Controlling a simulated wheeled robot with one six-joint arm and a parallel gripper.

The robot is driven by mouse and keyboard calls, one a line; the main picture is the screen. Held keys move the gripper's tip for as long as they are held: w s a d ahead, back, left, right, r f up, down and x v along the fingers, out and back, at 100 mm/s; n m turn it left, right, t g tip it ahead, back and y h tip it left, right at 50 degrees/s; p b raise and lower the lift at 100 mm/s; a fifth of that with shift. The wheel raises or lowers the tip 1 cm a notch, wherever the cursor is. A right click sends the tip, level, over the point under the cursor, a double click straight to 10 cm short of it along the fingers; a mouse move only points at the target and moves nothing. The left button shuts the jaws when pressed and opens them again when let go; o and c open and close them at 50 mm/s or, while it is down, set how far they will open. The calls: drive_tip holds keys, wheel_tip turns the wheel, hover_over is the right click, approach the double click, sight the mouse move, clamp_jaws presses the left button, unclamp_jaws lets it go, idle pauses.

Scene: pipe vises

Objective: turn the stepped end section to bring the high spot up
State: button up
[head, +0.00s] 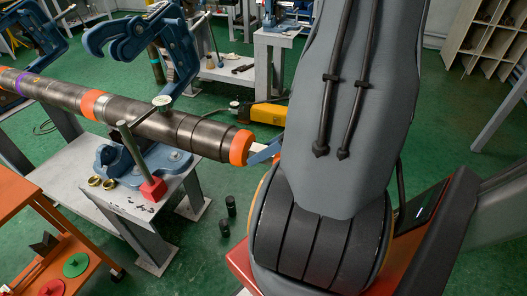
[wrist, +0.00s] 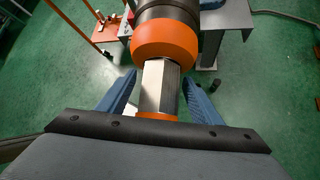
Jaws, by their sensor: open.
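The long dark pipe (head: 150,122) lies across the blue vise (head: 150,165). Its stepped end section (head: 205,138) has dark steps and an orange collar (head: 240,147) at the right tip. In the wrist view the orange collar (wrist: 165,42) leads to a bright, flat-sided metal stub (wrist: 160,85), with more orange at its near end. My gripper (wrist: 160,80) is open, with one blue finger on each side of the stub and a visible gap on both sides. In the head view my arm partly hides the gripper (head: 265,154). I cannot make out a high spot.
The vise's raised blue upper frame (head: 140,35) stands above the pipe. Two brass rings (head: 101,182) and a red block (head: 152,190) sit on the grey stand (head: 130,200). A yellow tool (head: 265,113) is behind the pipe end. Small black cylinders (head: 230,205) stand on the green floor.

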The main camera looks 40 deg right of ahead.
drive_tip(key=c, duration=1.1)
drive_tip(key=shift+o, duration=0.2)
